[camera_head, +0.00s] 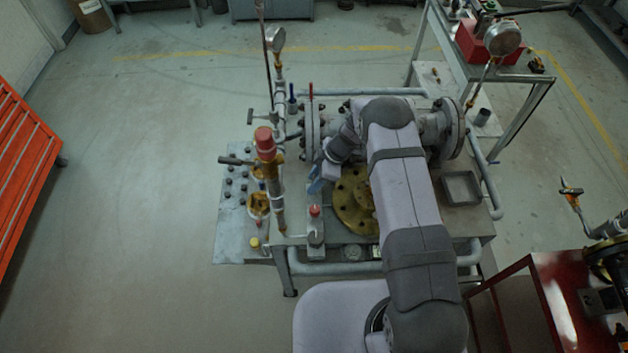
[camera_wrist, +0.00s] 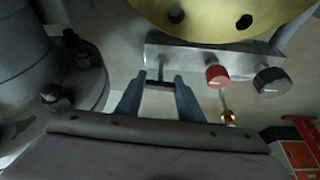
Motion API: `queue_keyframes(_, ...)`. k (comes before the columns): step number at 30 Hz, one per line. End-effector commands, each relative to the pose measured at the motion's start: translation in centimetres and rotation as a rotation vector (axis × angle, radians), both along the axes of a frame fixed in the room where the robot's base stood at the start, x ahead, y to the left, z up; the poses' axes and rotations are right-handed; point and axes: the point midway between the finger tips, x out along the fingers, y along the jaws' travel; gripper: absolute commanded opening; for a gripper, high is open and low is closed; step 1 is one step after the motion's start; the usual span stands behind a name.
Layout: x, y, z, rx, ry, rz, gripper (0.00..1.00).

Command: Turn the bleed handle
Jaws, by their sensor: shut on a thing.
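In the wrist view, a small dark crossbar, which looks like the bleed handle (camera_wrist: 160,86), sits between the two blue fingers of my gripper (camera_wrist: 158,86). Its short stem runs up to a grey metal block (camera_wrist: 195,60). The fingers are shut on the bar from both sides. In the head view, my gripper (camera_head: 318,181) is at the far end of the same block (camera_head: 315,238), left of the brass flange (camera_head: 350,205). The handle is too small and covered to make out there.
A red knob (camera_wrist: 216,76) and a black-sided knob (camera_wrist: 271,81) stand on the block beside my gripper. A bolted grey flange (camera_wrist: 80,75) is close on the left. In the head view, a vertical pipe with a red cap (camera_head: 265,141) rises left of my gripper.

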Motion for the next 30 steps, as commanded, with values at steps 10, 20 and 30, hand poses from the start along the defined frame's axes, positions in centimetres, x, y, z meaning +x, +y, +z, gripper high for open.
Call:
queue_keyframes(10,0.0,0.1,0.1,0.001,0.000,0.001,0.41)
queue_keyframes(20,0.0,0.0,0.1,0.001,0.000,0.001,0.53)
queue_keyframes(30,0.1,-0.7,1.7,0.001,-0.003,-0.001,0.53)
